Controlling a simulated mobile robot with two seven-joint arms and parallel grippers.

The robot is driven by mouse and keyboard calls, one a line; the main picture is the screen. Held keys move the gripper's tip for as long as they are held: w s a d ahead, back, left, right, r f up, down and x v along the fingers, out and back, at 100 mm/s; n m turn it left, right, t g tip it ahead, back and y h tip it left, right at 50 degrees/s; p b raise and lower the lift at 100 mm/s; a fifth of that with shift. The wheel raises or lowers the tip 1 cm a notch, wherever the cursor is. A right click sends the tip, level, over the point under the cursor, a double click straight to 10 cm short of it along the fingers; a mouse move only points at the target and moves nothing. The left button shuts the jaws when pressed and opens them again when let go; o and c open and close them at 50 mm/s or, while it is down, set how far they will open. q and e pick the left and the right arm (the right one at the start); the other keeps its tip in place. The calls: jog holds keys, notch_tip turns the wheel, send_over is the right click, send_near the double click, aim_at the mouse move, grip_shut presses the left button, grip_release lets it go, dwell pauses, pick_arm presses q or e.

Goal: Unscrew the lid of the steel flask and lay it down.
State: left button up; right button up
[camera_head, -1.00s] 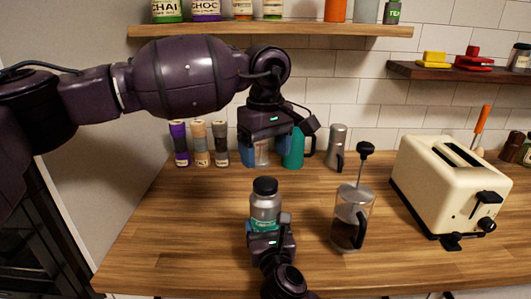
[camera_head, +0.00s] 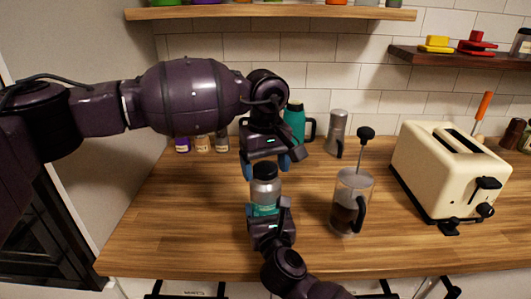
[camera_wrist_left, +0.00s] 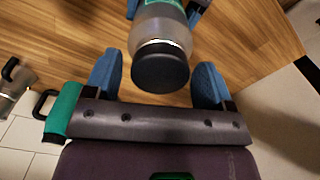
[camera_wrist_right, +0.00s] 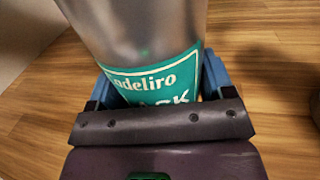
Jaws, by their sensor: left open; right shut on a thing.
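The steel flask (camera_head: 266,190) stands upright on the wooden counter, with a grey metal body and a teal label (camera_wrist_right: 155,85). Its dark lid (camera_wrist_left: 160,68) is on top of it. My right gripper (camera_head: 269,211) is shut around the flask's lower body at the label, with one finger on each side. My left gripper (camera_head: 265,166) is open just above the flask, pointing down. In the left wrist view the lid sits between the two blue fingertips, with a gap on each side. The left gripper partly hides the lid's top in the head view.
A French press (camera_head: 350,203) with a raised plunger stands close to the flask's right. A cream toaster (camera_head: 440,175) is farther right. The counter left of the flask is clear.

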pick_arm(q)
jog(key=shift+f, duration=0.3)
jog(key=shift+c, duration=0.4)
jog(key=c, duration=0.8)
jog(key=n, duration=0.3)
jog(key=shift+n, duration=0.3)
jog(key=n, duration=0.4)
jog(key=shift+c, duration=0.2)
jog(key=n, duration=0.7)
jog(key=shift+r, duration=0.1)
